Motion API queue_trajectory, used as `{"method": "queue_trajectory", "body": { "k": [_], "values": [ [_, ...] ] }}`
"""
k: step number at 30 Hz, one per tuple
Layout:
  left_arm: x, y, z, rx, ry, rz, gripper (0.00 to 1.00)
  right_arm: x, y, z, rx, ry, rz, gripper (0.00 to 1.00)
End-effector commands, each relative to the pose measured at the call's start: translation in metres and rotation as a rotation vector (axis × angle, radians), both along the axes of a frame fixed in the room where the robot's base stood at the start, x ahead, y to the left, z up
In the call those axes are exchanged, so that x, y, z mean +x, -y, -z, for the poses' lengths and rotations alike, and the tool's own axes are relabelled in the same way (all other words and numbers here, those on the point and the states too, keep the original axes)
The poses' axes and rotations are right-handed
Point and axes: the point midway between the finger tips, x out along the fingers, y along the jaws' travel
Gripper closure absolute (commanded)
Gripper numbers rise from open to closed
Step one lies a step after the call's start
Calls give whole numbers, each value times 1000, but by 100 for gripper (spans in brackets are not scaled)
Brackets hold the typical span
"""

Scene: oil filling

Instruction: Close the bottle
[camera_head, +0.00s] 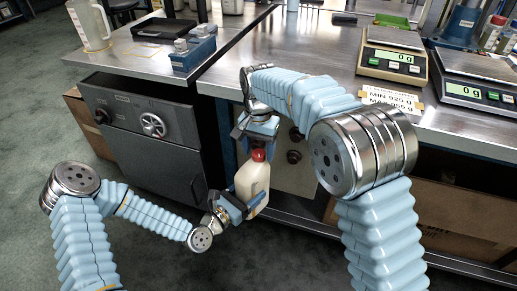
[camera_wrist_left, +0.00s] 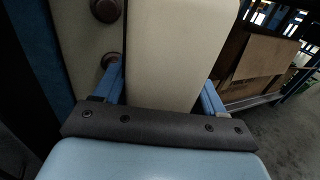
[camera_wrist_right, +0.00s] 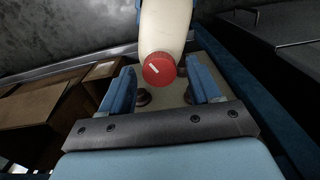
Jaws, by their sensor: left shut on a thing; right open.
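The bottle (camera_head: 251,182) is cream white with a red cap (camera_head: 258,155) on top. It is nearly upright in front of the table. My left gripper (camera_head: 237,205) is shut on the bottle's lower body; the bottle also fills the middle of the left wrist view (camera_wrist_left: 175,50). My right gripper (camera_head: 258,140) is open just above the cap. In the right wrist view the red cap (camera_wrist_right: 159,69) with a white mark sits on the bottle (camera_wrist_right: 165,25), between and ahead of the blue fingers (camera_wrist_right: 160,90), with gaps on both sides. I cannot tell how tightly the cap sits.
Two scales (camera_head: 393,55) stand on the metal table, with a paper label (camera_head: 391,97) in front. A dark cabinet (camera_head: 145,130) with a dial is at the left. A clear jug (camera_head: 89,24) and blue blocks (camera_head: 192,50) stand on the left bench. Cardboard boxes (camera_head: 460,212) are under the table.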

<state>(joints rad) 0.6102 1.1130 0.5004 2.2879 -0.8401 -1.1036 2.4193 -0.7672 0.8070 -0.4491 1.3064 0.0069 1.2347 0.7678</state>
Motion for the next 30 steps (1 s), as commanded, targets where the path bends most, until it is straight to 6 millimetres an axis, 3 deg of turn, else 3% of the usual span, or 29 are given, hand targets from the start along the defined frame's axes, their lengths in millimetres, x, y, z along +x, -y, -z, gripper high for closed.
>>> {"method": "queue_trajectory", "body": {
  "k": [9, 21, 26, 30],
  "values": [
    [0, 0, -2, -2, 4, 0, 100, 1, 0, -38, 1, 3, 0, 38],
    [0, 0, -2, -2, 4, 0, 100, 0, 0, -42, 1, 1, -21, 40],
    [0, 0, -2, -2, 4, 0, 100, 1, 0, -48, 4, 0, -239, 40],
    [0, 0, -2, -2, 4, 0, 100, 1, -1, -58, 9, 1, -579, 40]
  ]
}}
